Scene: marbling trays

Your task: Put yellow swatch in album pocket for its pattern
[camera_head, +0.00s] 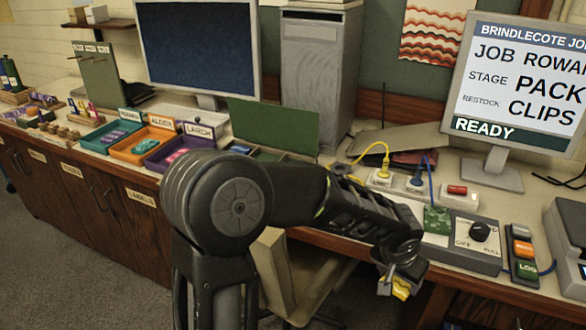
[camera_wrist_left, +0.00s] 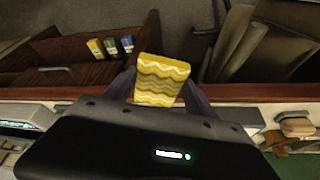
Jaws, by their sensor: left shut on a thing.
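My left gripper (camera_head: 391,284) is shut on the yellow swatch (camera_head: 402,290), in front of the desk's front edge. In the left wrist view the swatch (camera_wrist_left: 161,80) stands out between the two fingers, with wavy pale and darker yellow bands across it. No album pocket can be clearly made out in either view. My right gripper is not in view.
Teal, orange and purple trays (camera_head: 160,158) stand on the counter at left, beside a green open-lidded box (camera_head: 275,124). Cables, a knob panel (camera_head: 470,240) and a monitor (camera_head: 520,80) are at right. A wooden compartment (camera_wrist_left: 75,55) holds small coloured items.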

